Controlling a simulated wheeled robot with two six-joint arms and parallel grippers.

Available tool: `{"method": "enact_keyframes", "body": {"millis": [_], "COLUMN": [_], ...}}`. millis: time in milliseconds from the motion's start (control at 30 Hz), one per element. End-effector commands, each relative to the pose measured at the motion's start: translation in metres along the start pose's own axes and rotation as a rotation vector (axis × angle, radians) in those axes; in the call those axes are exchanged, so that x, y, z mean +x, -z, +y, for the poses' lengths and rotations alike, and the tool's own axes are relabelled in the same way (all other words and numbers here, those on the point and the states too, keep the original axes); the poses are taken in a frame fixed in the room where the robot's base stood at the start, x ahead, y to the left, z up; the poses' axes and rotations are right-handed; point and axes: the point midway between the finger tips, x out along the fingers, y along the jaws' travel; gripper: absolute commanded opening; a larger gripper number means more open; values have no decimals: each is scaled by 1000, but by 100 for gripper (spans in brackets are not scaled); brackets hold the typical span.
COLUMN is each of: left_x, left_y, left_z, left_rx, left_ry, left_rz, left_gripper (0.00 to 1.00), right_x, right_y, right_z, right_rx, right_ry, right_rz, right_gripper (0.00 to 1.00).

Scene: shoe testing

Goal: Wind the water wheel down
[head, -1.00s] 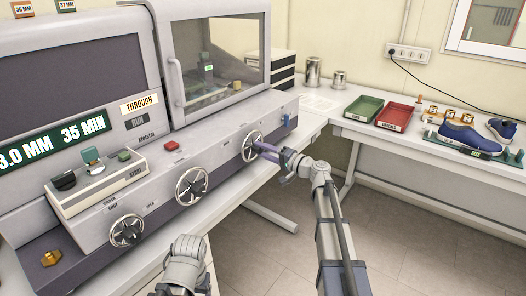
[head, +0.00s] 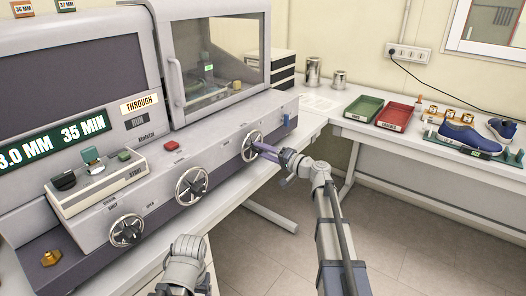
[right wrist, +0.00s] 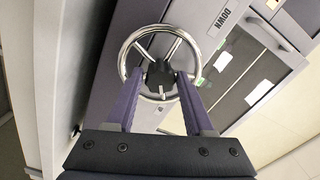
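A chrome handwheel (head: 252,146) with a dark hub sits at the right end of the machine's sloping front panel. In the right wrist view the same wheel (right wrist: 160,62) has the word DOWN beside it. My right gripper (head: 262,149) reaches it from the right. In the right wrist view the two purple fingers (right wrist: 158,84) are spread over the lower rim, one on each side of the hub, with a gap between them. I cannot tell whether they touch the wheel. My left arm shows at the bottom centre, but its fingers are not visible.
Two similar handwheels (head: 192,186) and (head: 127,230) sit further left on the panel. Behind the panel is a glazed chamber (head: 208,55). A green tray (head: 362,108), a red tray (head: 395,117) and blue shoes (head: 468,139) stand on the right bench.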

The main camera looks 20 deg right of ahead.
Motion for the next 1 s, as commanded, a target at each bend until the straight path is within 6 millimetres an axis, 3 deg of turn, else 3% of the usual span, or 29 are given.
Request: {"method": "enact_keyframes", "body": {"millis": [167, 467, 800, 1000], "left_x": [0, 0, 0, 0], "left_y": [0, 0, 0, 0], "left_z": [0, 0, 0, 0], "left_rx": [0, 0, 0, 0], "left_ry": [0, 0, 0, 0], "left_rz": [0, 0, 0, 0], "left_gripper": [76, 76, 76, 76], "right_x": [0, -3, -55, -74], "right_y": [1, 1, 0, 0], "right_z": [0, 0, 0, 0], "right_rx": [1, 2, 2, 2], "right_ry": [1, 1, 1, 1], "right_rz": [1, 3, 4, 3], "right_gripper": [75, 76, 76, 76]}}
